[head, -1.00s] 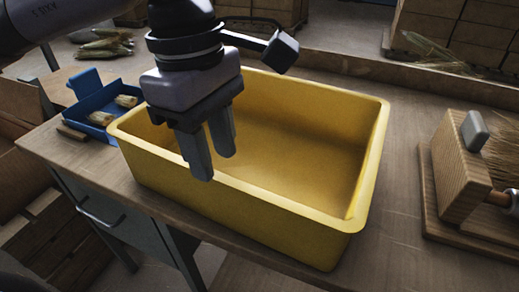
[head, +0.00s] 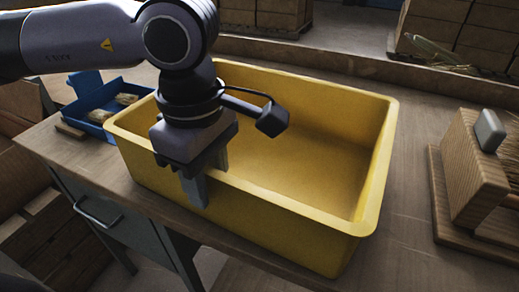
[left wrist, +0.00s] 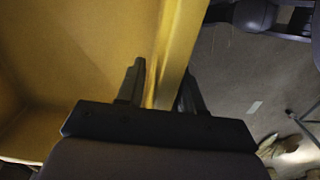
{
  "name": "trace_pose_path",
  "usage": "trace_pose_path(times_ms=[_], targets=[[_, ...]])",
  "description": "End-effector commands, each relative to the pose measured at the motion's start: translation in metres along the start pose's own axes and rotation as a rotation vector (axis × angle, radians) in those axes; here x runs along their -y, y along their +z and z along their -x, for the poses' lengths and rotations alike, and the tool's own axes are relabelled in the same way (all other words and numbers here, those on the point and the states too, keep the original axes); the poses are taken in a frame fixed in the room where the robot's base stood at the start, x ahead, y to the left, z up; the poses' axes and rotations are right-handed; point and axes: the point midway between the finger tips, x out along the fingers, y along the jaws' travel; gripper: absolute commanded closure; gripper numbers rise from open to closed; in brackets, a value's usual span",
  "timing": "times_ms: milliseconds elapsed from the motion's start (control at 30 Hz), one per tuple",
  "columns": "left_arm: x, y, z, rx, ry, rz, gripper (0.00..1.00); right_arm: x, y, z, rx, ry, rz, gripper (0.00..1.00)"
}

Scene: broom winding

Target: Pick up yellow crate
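The yellow crate (head: 345,215) stands upright on the wooden workbench, and its inside looks empty in the head view. My left gripper (head: 207,182) is at the crate's near wall, pointing down. In the left wrist view, the crate's wall (left wrist: 183,40) runs between the two fingers of the left gripper (left wrist: 162,90). One finger is inside the crate and the other outside. The fingers look apart, with space showing beside the wall, so the gripper appears open around the rim. My right gripper is in neither view.
A blue tray (head: 88,102) with brush-like pieces stands left of the crate. A wooden block fixture (head: 470,170) stands on the bench to the right. Stacked boxes (head: 265,12) are behind. A drawer (head: 105,218) is below the bench's front edge.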

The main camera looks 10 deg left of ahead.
Motion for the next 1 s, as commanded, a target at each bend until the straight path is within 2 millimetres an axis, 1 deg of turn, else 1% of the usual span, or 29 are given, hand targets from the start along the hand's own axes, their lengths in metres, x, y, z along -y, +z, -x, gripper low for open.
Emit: trace_pose_path(times_ms=[33,100,1000], targets=[[0.0,0.0,0.0001,0.0,0.0,0.0,0.81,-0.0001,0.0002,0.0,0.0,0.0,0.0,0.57],[0.0,0.0001,0.0002,0.0,0.0,0.0,1.0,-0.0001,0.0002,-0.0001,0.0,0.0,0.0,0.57],[-0.0002,0.0003,0.0008,0.001,0.001,0.0,1.0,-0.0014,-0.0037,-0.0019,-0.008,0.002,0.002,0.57]])
